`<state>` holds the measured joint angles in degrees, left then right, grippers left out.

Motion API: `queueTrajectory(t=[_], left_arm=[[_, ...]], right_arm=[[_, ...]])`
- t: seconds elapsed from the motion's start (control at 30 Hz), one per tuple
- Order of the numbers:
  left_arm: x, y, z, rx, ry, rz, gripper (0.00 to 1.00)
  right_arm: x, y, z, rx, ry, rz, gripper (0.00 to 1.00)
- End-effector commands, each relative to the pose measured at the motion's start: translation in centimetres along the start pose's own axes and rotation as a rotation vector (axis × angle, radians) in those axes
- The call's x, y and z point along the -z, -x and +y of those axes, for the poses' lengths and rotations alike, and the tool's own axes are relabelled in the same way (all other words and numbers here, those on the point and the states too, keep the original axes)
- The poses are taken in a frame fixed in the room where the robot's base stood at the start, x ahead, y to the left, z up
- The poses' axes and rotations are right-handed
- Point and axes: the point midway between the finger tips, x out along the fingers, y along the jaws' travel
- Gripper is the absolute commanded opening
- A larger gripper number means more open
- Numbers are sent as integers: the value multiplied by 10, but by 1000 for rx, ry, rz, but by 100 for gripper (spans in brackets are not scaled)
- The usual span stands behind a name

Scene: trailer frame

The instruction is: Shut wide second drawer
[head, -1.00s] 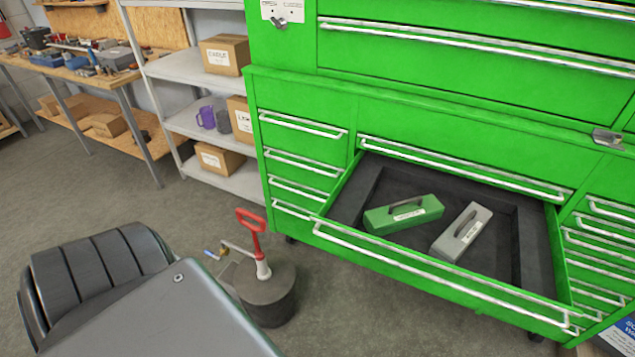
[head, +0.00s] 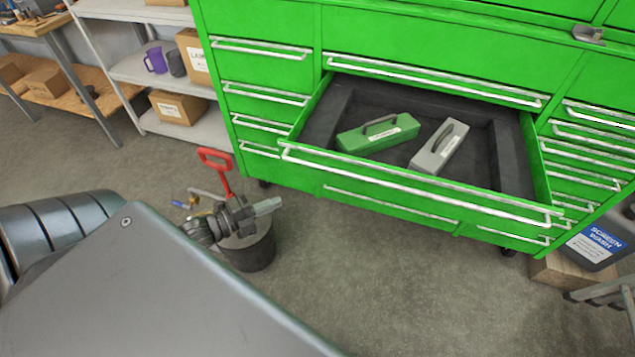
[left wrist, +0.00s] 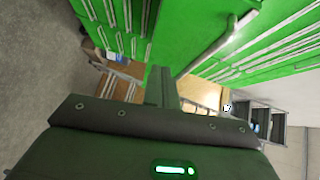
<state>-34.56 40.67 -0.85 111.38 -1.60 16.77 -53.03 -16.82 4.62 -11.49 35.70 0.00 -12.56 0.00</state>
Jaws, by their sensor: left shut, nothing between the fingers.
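The wide second drawer (head: 318,128) of the green tool cabinet (head: 262,28) stands pulled out in the head view. A long metal handle (head: 420,188) runs along its front. A green case (head: 366,140) and a grey case (head: 432,157) lie inside on the dark lining. My left gripper (head: 268,206) is shut and empty, in front of the cabinet, below and left of the drawer's left front corner, apart from the handle in the picture. In the left wrist view its shut fingers (left wrist: 161,86) point toward the green drawer fronts. My right gripper is not in view.
Grey shelves (head: 140,72) are at the left. The floor before the drawer is clear.

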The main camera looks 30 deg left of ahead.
Motion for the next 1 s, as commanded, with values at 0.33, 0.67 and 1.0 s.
queueTrajectory(t=[0.33, 0.67, 1.0], left_arm=[[26, -4, -38, 79, -104, 94, 0], [29, -50, -44, 83, -102, 91, 0], [26, -112, -48, 78, -103, 90, 0]], right_arm=[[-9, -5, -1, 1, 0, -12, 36], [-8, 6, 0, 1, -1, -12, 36], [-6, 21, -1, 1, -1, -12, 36]])
